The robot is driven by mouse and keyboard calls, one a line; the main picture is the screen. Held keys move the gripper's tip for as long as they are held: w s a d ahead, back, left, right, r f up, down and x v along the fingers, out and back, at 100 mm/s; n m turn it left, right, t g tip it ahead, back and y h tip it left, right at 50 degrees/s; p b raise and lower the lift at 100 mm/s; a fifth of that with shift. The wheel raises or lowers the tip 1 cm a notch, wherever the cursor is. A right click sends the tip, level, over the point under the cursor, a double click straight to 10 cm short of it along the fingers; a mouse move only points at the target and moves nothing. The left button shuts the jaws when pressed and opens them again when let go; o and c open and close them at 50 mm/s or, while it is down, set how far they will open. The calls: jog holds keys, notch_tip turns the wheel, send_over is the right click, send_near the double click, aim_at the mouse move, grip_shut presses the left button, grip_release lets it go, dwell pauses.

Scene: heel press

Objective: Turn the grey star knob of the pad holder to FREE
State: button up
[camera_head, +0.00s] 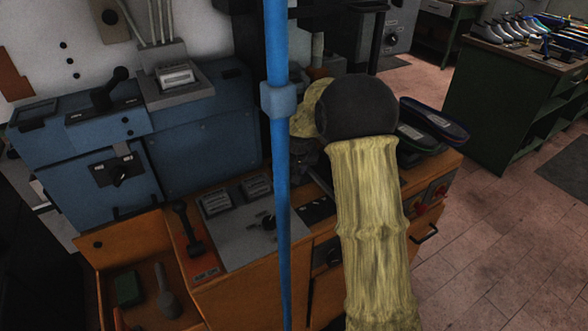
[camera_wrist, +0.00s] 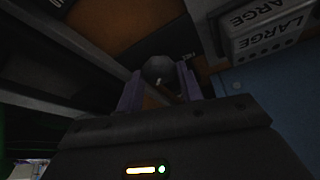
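In the wrist view a dark grey rounded knob (camera_wrist: 158,68) shows between the fingertips of my gripper (camera_wrist: 159,76); it looks like the grey star knob, though its star outline is not clear. The two purplish fingers stand apart, one on each side of it. The knob nearly fills the gap, and I cannot tell whether the fingers touch it. A dark plate with partly readable white lettering, perhaps FREE (camera_wrist: 188,55), lies beside the knob. In the head view my yellow-sleeved arm hides my gripper and the knob.
Blocks marked LARGE (camera_wrist: 268,30) stand close at the upper right of the wrist view. The head view shows an orange-brown bench (camera_head: 240,295) with a lever (camera_head: 188,228), a blue machine (camera_head: 205,130) at left, and a blue upright post (camera_head: 280,170). Open floor (camera_head: 490,240) lies at right.

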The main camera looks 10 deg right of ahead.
jog(key=shift+c, duration=1.1)
jog(key=shift+d+n+p, duration=0.1)
jog(key=shift+n+p, duration=0.2)
jog(key=shift+p, duration=0.05)
jog(key=shift+d+r+n+y+p, duration=0.15)
jog(key=shift+n+y+p, duration=0.35)
jog(key=shift+n+p, duration=0.6)
jog(key=n+y+p, duration=0.1)
jog(key=n+p, duration=0.1)
jog(key=n, duration=0.1)
jog(key=n+g+y+p, duration=0.1)
jog(key=n+p, duration=0.2)
jog(key=shift+w+d+r, duration=0.1)
jog(key=shift+w+d, duration=0.05)
jog(key=shift+w, duration=0.05)
jog(key=n+p, duration=0.1)
jog(key=n, duration=0.1)
jog(key=n+g+y+p, duration=0.1)
jog(key=n, duration=0.2)
jog(key=shift+w+d+g+p, duration=0.1)
jog(key=shift+w+g+p, duration=0.05)
jog(key=shift+g+p, duration=0.2)
jog(key=n, duration=0.2)
jog(key=n+g+p, duration=0.1)
jog(key=n, duration=0.1)
jog(key=shift+w+f+g, duration=0.15)
jog(key=shift+f+g, duration=0.05)
jog(key=shift+g, duration=0.05)
jog(key=o, duration=1)
